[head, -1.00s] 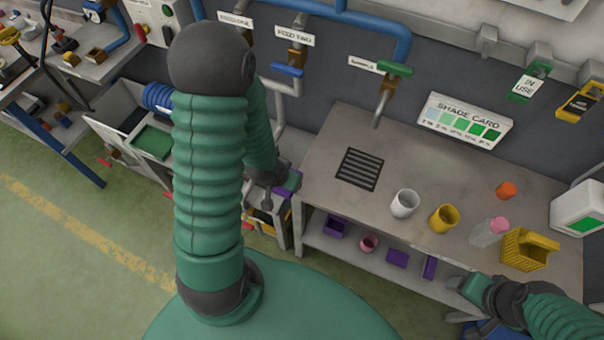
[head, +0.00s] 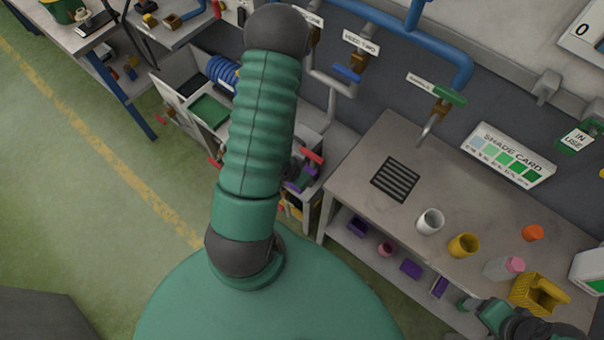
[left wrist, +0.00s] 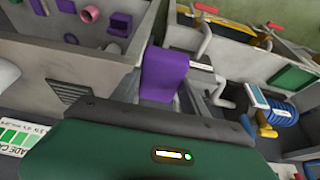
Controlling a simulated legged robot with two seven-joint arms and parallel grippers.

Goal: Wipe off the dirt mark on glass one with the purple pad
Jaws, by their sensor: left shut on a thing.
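My left gripper (head: 300,176) is partly hidden behind my left arm, beside the left end of the bench. It is shut on a purple pad (head: 302,186), which also fills the middle of the left wrist view (left wrist: 164,75). The pad is held clear of the bench. I cannot make out glass one or a dirt mark in either view. My right gripper (head: 468,304) is low at the bench's front right edge; its finger opening is too small to tell.
The grey bench (head: 385,225) carries a white cup (head: 430,222), a yellow cup (head: 463,245), a pink-capped bottle (head: 503,267) and a yellow basket (head: 538,294). Purple items lie on its lower shelf. Pipes with a red handle (head: 312,157) and blue handle (head: 347,74) are behind my left arm.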

